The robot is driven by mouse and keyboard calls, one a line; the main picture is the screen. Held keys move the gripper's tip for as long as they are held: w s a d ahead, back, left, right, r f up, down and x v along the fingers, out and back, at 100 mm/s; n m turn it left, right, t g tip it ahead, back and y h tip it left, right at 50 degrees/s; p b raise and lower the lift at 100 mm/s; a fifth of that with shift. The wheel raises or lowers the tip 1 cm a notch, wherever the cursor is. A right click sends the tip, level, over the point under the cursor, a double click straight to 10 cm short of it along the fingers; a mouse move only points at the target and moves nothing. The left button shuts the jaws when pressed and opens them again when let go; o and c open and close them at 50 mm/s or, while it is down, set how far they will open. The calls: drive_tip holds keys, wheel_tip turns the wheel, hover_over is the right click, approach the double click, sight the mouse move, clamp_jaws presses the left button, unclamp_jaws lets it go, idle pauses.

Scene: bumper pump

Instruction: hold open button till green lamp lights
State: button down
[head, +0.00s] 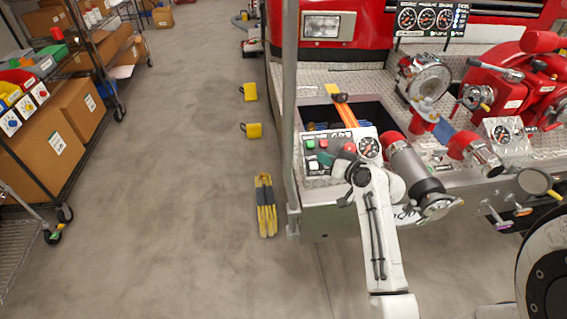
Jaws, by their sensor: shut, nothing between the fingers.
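The control panel (316,169) is a pale, labelled plate on the red truck's front deck. The labels are too small to read, so I cannot tell which part is the open button or the lamp, or whether a lamp is lit. My gripper (334,159) is shut and empty at the panel's right part, reaching in from the right. My wrist hides some of the panel; contact cannot be told.
A large grey and red pipe fitting (415,170) lies close beside my arm. A metal post (290,110) stands left of the panel.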

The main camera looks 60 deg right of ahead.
sight(314, 166)
drive_tip(key=shift+w+d+r, duration=0.1)
drive_tip(key=shift+w+r, duration=0.15)
drive_tip(key=shift+w, duration=0.1)
drive_tip(key=w+d+f+b, duration=0.3)
drive_tip(key=f+b, duration=0.4)
drive_tip(key=shift+d+f, duration=0.25)
drive_tip(key=shift+b, duration=0.3)
idle(1.8)
drive_tip(key=shift+w+d+f+b, duration=0.1)
drive_tip(key=shift+d+f+b, duration=0.05)
drive_tip(key=shift+f+b, duration=0.3)
